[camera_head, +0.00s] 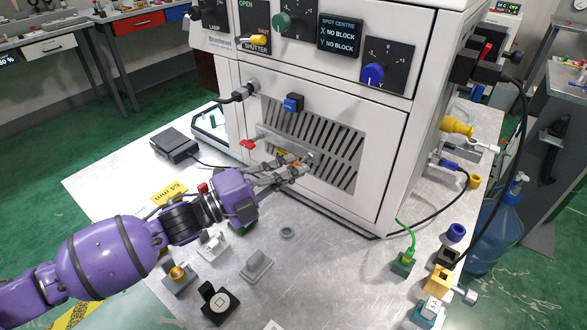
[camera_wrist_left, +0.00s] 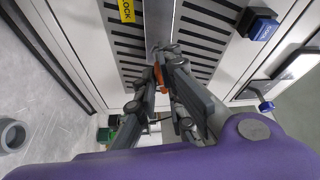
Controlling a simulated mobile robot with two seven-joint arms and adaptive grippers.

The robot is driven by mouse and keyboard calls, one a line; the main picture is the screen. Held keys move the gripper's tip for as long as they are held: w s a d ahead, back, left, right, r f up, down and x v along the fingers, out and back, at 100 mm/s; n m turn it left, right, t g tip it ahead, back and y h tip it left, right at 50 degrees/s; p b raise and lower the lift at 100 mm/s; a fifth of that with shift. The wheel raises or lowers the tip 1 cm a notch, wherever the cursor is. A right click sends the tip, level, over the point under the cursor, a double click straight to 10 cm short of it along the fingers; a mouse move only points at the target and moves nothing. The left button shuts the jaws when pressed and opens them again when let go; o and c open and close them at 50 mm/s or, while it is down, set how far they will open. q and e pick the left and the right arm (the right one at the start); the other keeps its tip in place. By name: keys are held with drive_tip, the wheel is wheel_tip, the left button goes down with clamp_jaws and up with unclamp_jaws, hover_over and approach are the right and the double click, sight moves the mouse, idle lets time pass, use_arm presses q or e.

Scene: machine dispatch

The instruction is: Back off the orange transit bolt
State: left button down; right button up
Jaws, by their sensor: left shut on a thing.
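The orange transit bolt (camera_wrist_left: 160,78) shows between my left gripper's fingers in the left wrist view, at the metal bar on the machine's slotted front panel. My left gripper (camera_head: 299,165) reaches in from the left to that panel in the head view and is shut on the bolt. In the left wrist view the fingers (camera_wrist_left: 168,62) close around it and hide much of it. I cannot tell how far the bolt stands out of the bar. My right gripper is in neither view.
A yellow lock label (camera_wrist_left: 126,10) and a blue knob (camera_head: 293,103) are on the panel near the gripper. Knobs sit above. On the bench, a grey ring (camera_head: 287,233), several small fixtures and a black pedal box (camera_head: 174,145) stand around the arm. Bare metal lies front right.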

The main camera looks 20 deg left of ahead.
use_arm(q)
drive_tip(key=n+t, duration=0.1)
drive_tip(key=n, duration=0.4)
drive_tip(key=shift+r+t, duration=0.15)
drive_tip(key=shift+t, duration=0.25)
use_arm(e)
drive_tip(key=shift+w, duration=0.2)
use_arm(q)
drive_tip(key=c, duration=1.8)
unclamp_jaws()
drive_tip(key=shift+o, duration=0.2)
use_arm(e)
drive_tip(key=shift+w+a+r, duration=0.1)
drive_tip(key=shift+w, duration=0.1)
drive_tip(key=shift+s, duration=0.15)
use_arm(q)
drive_tip(key=s, duration=0.2)
drive_tip(key=s+a+p, duration=0.1)
drive_tip(key=shift+s+a+p, duration=0.1)
drive_tip(key=shift+s+p, duration=0.2)
drive_tip(key=shift+s, duration=0.1)
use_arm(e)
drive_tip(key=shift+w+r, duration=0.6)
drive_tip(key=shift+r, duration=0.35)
